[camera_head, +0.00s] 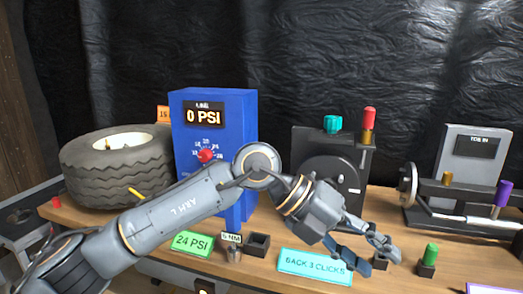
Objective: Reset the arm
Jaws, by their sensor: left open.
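My left arm (185,209), a grey arm with "ARM L" lettering, comes in from the lower left and reaches across the bench to the right. Its left gripper (380,258) is open and appears empty, low over the front right of the bench, just beyond the cyan "BACK 3 CLICKS" card (314,266). I cannot tell whether its fingers touch the bench top. My right gripper is not in view.
A wooden bench (460,257) holds a tyre (124,166), a blue "0 PSI" box (214,135), a black device (325,160) and a grey device with a wheel (470,165). A green "24 PSI" card (192,243) and a green-topped peg (430,255) stand near the front.

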